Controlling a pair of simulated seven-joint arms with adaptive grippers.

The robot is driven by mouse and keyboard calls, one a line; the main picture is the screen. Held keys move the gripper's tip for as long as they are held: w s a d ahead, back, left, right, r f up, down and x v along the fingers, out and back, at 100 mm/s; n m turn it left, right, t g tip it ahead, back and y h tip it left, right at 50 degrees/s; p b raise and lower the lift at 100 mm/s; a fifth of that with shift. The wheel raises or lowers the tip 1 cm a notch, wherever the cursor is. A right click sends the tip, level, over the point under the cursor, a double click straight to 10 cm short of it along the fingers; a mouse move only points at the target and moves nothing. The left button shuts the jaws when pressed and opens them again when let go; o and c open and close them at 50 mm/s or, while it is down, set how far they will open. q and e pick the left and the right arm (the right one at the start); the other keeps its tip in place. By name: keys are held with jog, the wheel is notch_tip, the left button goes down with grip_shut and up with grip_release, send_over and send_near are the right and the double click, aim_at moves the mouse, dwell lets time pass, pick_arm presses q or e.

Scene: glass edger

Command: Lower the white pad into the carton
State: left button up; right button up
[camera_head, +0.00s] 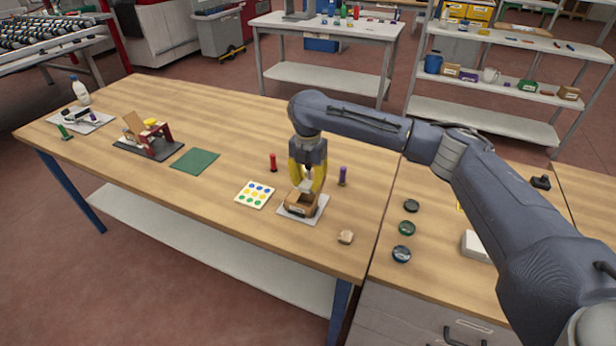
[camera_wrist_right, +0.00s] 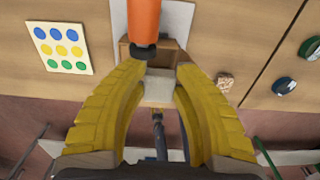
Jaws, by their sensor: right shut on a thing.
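My right gripper (camera_head: 306,186) points down over the small brown carton (camera_head: 299,207) on the front right of the wooden table. In the right wrist view its yellow fingers (camera_wrist_right: 160,78) close on the white pad (camera_wrist_right: 158,91), a small pale block. The carton (camera_wrist_right: 170,57) shows just behind the pad there. The fingers and pad overlap the carton's opening in the head view. I cannot tell how far the pad is inside. The carton stands on a light grey mat (camera_head: 316,215).
A red cylinder (camera_head: 273,162) and a purple one (camera_head: 343,176) stand near the gripper. A dotted white card (camera_head: 255,195) lies left of the carton, and a tan block (camera_head: 346,237) right of it. An orange cylinder (camera_wrist_right: 144,20), unidentified, partly covers the carton in the wrist view.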

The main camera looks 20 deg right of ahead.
send_over(308, 206)
jog(key=shift+s+f, duration=0.15)
jog(key=shift+f, duration=2.05)
jog(key=o, duration=0.7)
jog(key=shift+o, duration=0.4)
jog(key=shift+f, duration=0.15)
jog(key=shift+r, duration=4.6)
